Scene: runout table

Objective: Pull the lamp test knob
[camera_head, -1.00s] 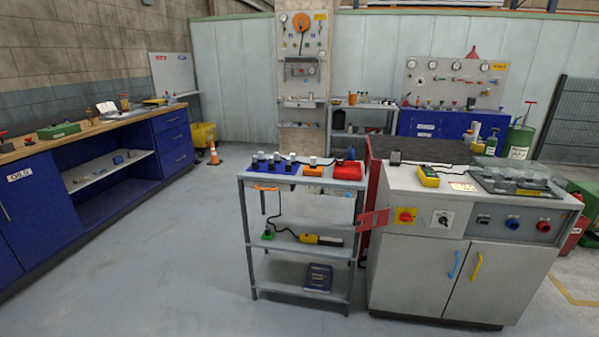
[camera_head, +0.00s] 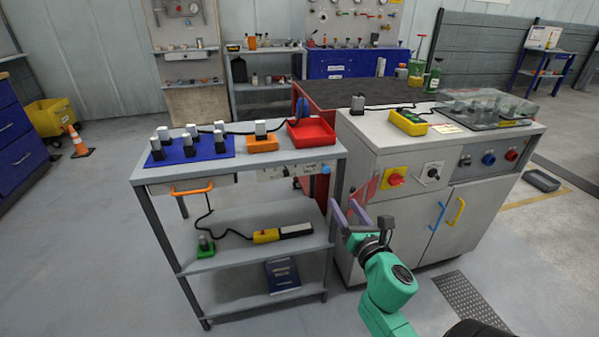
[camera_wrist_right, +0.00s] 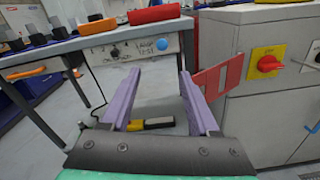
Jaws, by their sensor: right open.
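A blue round knob (camera_head: 325,170) sits near the right end of a pale panel under the top of the grey cart. I cannot tell for certain which one is the lamp test knob. My right gripper (camera_head: 344,206) is open and empty, in front of and below the blue knob, not touching it. Its purple fingers (camera_wrist_right: 160,74) point toward the panel. My left gripper is out of view.
The cart (camera_head: 245,158) carries a red tray (camera_head: 312,133) and plugs on a blue mat. A red hinged plate (camera_wrist_right: 216,77) stands right of the fingers, close to them. A grey cabinet (camera_head: 400,225) with a red switch (camera_head: 396,179) is further right. Open floor lies left.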

